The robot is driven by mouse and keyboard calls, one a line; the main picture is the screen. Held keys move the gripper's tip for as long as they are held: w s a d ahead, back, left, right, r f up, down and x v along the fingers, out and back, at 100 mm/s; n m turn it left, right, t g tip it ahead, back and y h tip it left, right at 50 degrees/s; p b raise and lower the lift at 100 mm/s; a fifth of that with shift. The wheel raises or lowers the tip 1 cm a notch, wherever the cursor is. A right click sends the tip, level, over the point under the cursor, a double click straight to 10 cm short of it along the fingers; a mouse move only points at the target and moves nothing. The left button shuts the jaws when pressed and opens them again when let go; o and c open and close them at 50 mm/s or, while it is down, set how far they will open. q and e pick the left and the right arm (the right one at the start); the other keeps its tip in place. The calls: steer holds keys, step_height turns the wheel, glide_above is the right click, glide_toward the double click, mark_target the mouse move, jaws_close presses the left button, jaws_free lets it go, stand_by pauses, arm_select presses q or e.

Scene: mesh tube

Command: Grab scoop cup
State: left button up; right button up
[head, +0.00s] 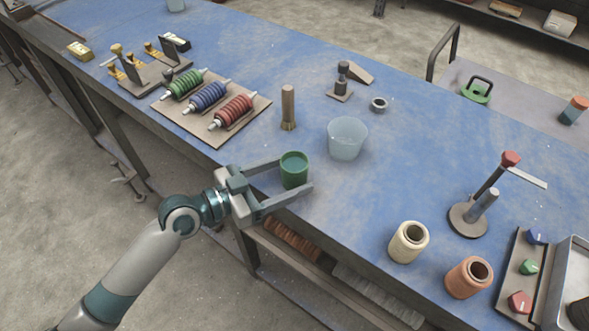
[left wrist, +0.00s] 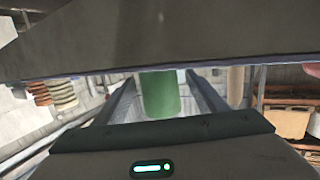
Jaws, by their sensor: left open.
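A green cup (head: 294,170), the likely scoop cup, stands near the front edge of the blue table in the head view. My left gripper (head: 290,176) is open, with one finger on the far side of the cup and one on the near side. The cup sits between the fingers, and I cannot tell whether either touches it. In the left wrist view the green cup (left wrist: 160,95) shows between the two fingers. Its lower part is hidden there. My right gripper is not in view.
A translucent cup (head: 346,140) stands just beyond the green cup, and a wooden-handled brush (head: 288,106) behind it. A board with coils (head: 212,105) lies to the left. Cream (head: 408,242) and orange spools (head: 468,278) stand at the right. Table is clear between.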

mark_target(308, 176)
arm_select(q)
steer(key=shift+w+d, duration=0.1)
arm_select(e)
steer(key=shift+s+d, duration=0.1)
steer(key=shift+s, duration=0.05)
arm_select(q)
steer(key=shift+w+d+p, duration=0.2)
steer(key=shift+d+p, duration=0.15)
steer(key=p+x, duration=0.1)
steer(key=x, duration=0.2)
steer(key=shift+d+p, duration=0.35)
steer(key=shift+p, duration=0.05)
steer(key=shift+w+d+f, duration=0.1)
steer(key=shift+w+d, duration=0.1)
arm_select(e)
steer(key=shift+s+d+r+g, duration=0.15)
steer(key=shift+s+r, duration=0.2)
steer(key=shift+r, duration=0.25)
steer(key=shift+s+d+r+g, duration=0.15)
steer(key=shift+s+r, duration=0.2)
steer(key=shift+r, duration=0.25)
arm_select(q)
steer(key=c, duration=1.2)
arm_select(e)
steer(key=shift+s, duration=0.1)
